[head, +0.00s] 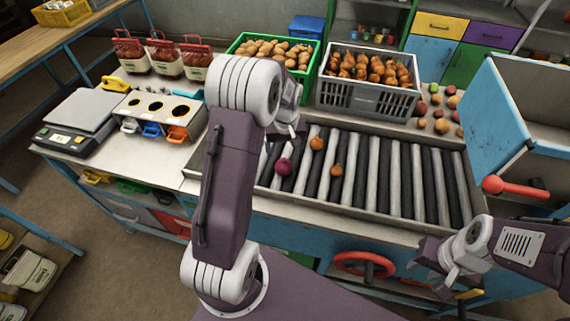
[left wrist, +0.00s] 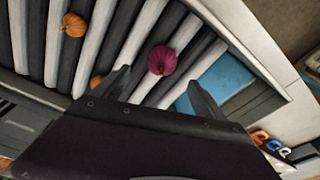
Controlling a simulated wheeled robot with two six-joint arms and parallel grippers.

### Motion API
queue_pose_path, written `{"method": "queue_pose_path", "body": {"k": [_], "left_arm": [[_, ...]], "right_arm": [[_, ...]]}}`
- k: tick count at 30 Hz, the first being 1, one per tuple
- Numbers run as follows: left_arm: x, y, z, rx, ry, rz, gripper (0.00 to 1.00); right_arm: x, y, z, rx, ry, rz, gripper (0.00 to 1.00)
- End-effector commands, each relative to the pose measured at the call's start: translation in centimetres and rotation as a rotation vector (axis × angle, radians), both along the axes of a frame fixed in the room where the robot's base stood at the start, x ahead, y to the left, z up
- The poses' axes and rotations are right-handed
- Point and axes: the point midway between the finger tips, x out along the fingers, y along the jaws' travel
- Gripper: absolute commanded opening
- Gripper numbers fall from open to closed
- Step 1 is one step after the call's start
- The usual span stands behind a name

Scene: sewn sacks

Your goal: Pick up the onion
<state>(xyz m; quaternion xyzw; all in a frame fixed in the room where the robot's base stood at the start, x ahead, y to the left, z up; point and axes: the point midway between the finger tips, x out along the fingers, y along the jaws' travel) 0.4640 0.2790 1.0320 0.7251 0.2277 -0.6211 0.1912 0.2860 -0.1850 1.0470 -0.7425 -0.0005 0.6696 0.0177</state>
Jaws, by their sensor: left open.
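A round purple-red onion (head: 283,167) lies on the roller conveyor (head: 400,180). It also shows in the left wrist view (left wrist: 162,60), just beyond and between my left fingertips, apart from them. Two orange onion-like pieces, one (head: 317,143) further back and one (head: 337,170) to the right, lie on the same rollers. My left gripper (left wrist: 158,84) is open and empty, its two dark fingers spread. In the head view my left arm largely hides it. My right gripper (head: 440,262) is at the lower right, in front of the conveyor; its jaw opening is unclear.
A green crate (head: 309,73) and a grey crate (head: 345,98) of produce stand behind the rollers. A scale (head: 80,118) and a box with holes (head: 160,108) stand left. Loose produce lies at the back right. A blue panelled unit (head: 495,115) borders the right.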

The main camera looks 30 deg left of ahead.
Motion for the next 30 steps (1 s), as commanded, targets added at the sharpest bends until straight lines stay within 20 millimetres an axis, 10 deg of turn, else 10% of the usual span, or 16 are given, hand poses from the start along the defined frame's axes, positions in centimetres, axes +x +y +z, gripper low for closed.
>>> {"method": "queue_pose_path", "body": {"k": [27, 30], "left_arm": [[0.6, 0.2, -8.7, -0.002, 0.001, -0.001, 0.82], [0.6, 0.2, -8.7, -0.002, 0.001, -0.001, 0.57]], "right_arm": [[0.0, 0.0, 1.9, 0.0, 0.0, 0.0, 0.36], [0.0, 0.0, 1.9, 0.0, 0.0, 0.0, 0.36]]}}
